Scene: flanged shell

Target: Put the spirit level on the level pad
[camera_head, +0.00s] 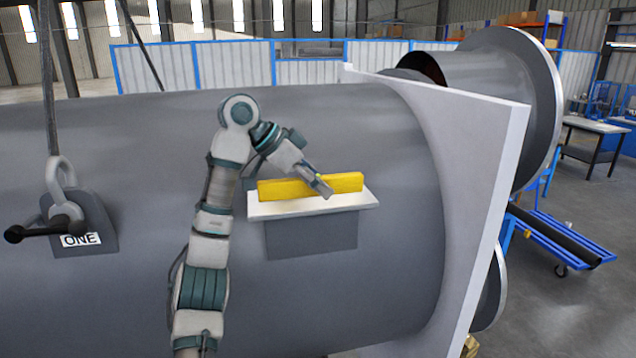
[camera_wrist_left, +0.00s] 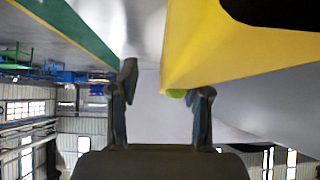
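The spirit level (camera_head: 285,190) is a yellow bar lying lengthwise along the level pad (camera_head: 350,201), a white plate that juts from the big grey shell. It appears to rest on the pad. My left gripper (camera_head: 325,192) is in front of the level, right of its middle, and covers part of it. In the left wrist view, the gripper (camera_wrist_left: 163,95) has its two fingers apart with nothing clasped between them. The yellow level (camera_wrist_left: 210,50) fills the upper right there, one corner close to the right fingertip. I cannot tell whether they touch. My right gripper is out of view.
The grey shell (camera_head: 400,270) fills the middle, with a pale square flange (camera_head: 490,150) at its right end. A lifting lug (camera_head: 85,225) marked "ONE" with a shackle (camera_head: 62,185) stands at the left. A blue cart (camera_head: 560,240) is on the floor at right.

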